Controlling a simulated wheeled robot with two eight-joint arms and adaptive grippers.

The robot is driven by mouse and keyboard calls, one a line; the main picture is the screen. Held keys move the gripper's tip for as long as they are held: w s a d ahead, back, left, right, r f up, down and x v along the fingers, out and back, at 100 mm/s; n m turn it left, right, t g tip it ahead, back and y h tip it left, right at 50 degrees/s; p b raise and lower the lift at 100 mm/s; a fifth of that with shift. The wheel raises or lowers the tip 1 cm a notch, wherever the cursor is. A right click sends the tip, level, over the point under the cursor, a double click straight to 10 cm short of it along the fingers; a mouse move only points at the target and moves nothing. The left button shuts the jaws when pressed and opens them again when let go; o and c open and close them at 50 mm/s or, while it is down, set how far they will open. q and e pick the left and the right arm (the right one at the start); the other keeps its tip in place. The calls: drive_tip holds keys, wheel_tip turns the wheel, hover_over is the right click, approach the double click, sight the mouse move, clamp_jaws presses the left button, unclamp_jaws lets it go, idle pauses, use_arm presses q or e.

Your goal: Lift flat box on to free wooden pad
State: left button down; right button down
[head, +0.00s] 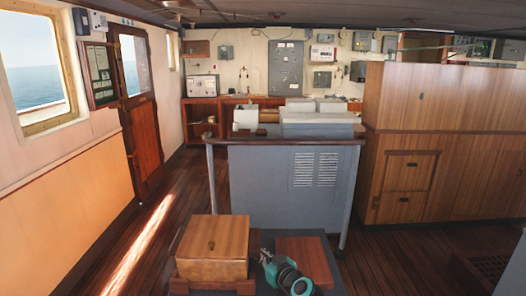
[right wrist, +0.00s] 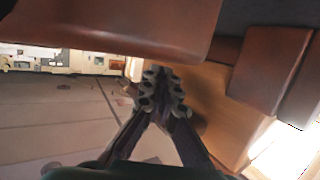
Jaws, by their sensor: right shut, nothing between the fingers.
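My left gripper is not in view.
A grey console (head: 270,190) with a vent stands just behind the dark grey top (head: 336,275). Wooden cabinets (head: 440,140) stand at the right. Open plank floor (head: 165,215) lies at the left.

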drive_tip(key=shift+f, duration=0.2)
idle(0.3)
drive_tip(key=shift+d, duration=0.1)
drive_tip(key=shift+w+d+p+v, duration=0.1)
drive_tip(key=shift+d+p+v, duration=0.05)
drive_tip(key=shift+v, duration=1.35)
drive_tip(key=shift+w+d+p+v, duration=0.1)
drive_tip(key=shift+p+v, duration=0.05)
drive_tip(key=shift+v, duration=1.35)
drive_tip(key=shift+d+p+v, duration=0.15)
drive_tip(key=shift+v, duration=1.3)
drive_tip(key=s, duration=0.8)
